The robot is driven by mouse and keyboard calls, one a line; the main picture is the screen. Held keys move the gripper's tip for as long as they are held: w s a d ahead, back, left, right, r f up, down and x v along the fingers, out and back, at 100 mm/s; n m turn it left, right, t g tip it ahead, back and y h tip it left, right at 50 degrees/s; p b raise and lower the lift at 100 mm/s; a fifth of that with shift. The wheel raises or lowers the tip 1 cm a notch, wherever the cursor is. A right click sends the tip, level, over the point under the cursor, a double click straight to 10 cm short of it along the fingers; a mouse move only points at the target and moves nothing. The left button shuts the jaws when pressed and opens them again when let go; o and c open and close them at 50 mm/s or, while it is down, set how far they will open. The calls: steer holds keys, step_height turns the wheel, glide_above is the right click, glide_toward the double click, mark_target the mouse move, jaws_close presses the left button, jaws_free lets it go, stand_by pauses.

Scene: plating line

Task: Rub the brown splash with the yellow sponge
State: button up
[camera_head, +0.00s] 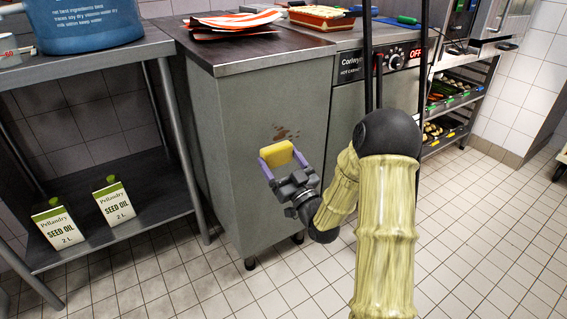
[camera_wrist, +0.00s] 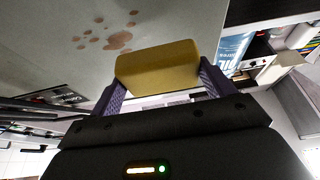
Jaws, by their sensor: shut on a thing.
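The brown splash (camera_head: 286,133) is a cluster of several brown spots on the grey front panel of the cabinet (camera_head: 230,150). It also shows in the wrist view (camera_wrist: 118,40), at the upper left. The yellow sponge (camera_head: 276,153) is a small block between the purple fingers of my gripper (camera_head: 278,161), which is shut on it. In the wrist view the sponge (camera_wrist: 158,67) spans the gap between the fingers. In the head view the sponge appears just below and left of the splash. I cannot tell whether the sponge touches the panel.
A steel rack at left holds two seed oil cartons (camera_head: 116,199) and a blue pot (camera_head: 85,22). Striped cloths (camera_head: 232,24) lie on the cabinet top. An oven unit (camera_head: 390,60) stands to the right, with a shelf of food trays (camera_head: 447,92) beyond. The tiled floor in front is clear.

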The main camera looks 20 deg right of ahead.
mark_target(292, 129)
steer(key=shift+w+a+p, duration=0.15)
steer(key=shift+w+a, duration=0.1)
steer(key=shift+w, duration=0.5)
steer(key=shift+w+a+p, duration=0.1)
steer(key=shift+w+a, duration=0.1)
steer(key=shift+w, duration=0.5)
steer(key=shift+w+a+p, duration=0.15)
steer(key=shift+w+a, duration=0.1)
steer(key=shift+w, duration=0.5)
steer(key=shift+w+a, duration=0.3)
steer(key=shift+w, duration=0.65)
steer(key=shift+w+d, duration=0.25)
steer(key=shift+d, duration=0.6)
steer(key=shift+w+d, duration=0.25)
steer(key=shift+d, duration=0.55)
steer(key=shift+w+d+b, duration=0.2)
steer(key=shift+w+d, duration=0.1)
steer(key=shift+d, duration=0.5)
steer(key=shift+w+d+b, duration=0.2)
steer(key=shift+w+d, duration=0.1)
steer(key=shift+d, duration=0.5)
steer(key=shift+d, duration=0.15)
steer(key=shift+w+d, duration=0.25)
steer(key=shift+d, duration=0.55)
steer(key=shift+w+d, duration=0.25)
steer(key=shift+d, duration=0.5)
